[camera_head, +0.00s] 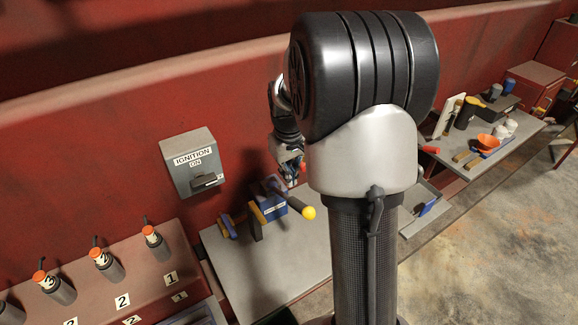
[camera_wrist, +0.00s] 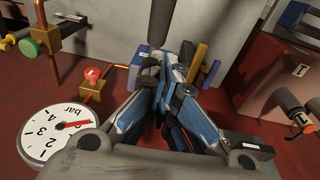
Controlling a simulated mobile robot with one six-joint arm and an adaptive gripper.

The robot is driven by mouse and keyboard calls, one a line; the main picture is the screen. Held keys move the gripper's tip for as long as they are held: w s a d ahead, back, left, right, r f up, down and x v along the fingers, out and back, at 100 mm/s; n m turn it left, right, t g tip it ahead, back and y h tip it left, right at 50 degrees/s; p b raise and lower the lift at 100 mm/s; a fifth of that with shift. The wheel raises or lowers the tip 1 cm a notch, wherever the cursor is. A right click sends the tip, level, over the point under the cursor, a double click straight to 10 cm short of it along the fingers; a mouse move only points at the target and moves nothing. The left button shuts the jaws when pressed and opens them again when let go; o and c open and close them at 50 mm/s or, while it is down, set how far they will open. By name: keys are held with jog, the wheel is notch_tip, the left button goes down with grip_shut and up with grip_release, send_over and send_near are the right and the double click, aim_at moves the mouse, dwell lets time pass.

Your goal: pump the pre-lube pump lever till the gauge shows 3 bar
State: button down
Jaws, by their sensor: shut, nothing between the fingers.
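The pre-lube pump is a blue block (camera_head: 270,203) on the grey bench. Its dark lever ends in a yellow knob (camera_head: 308,212) that sticks out to the right. My gripper (camera_head: 297,168) is just above the pump, partly hidden by my arm. In the wrist view my gripper (camera_wrist: 168,62) is shut and empty. A dark rod (camera_wrist: 158,22), probably the lever, stands just beyond the fingertips; I cannot tell whether they touch. The round white gauge (camera_wrist: 38,148) marked "bar" lies at left. Its red needle points right, near my gripper's housing; the exact reading is unclear.
Copper pipes carry a green knob (camera_wrist: 29,47) and a red knob (camera_wrist: 92,74) near the gauge. A grey ignition box (camera_head: 189,160) hangs on the red wall. Orange-topped cylinders (camera_head: 108,264) stand at lower left. The front of the bench (camera_head: 285,265) is clear.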

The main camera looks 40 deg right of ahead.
aim_at(295, 201)
jog(key=f, duration=0.2)
jog(key=s+f, duration=0.1)
jog(key=f, duration=0.1)
jog(key=d+f, duration=0.1)
jog(key=f, duration=0.1)
jog(key=shift+s+f+b, duration=0.15)
jog(key=shift+b, duration=0.25)
jog(key=shift+a, duration=0.1)
jog(key=shift+s+f+t+b, duration=0.3)
jog(key=shift+f+b, duration=0.2)
jog(key=shift+b, duration=0.3)
jog(key=s+f+b, duration=0.4)
jog(key=f+b, duration=0.7)
jog(key=f, duration=0.1)
jog(key=shift+a+f+t+b, duration=0.15)
jog(key=shift+f+t+b, duration=0.15)
jog(key=shift+f+t, duration=0.1)
jog(key=shift+r, duration=0.1)
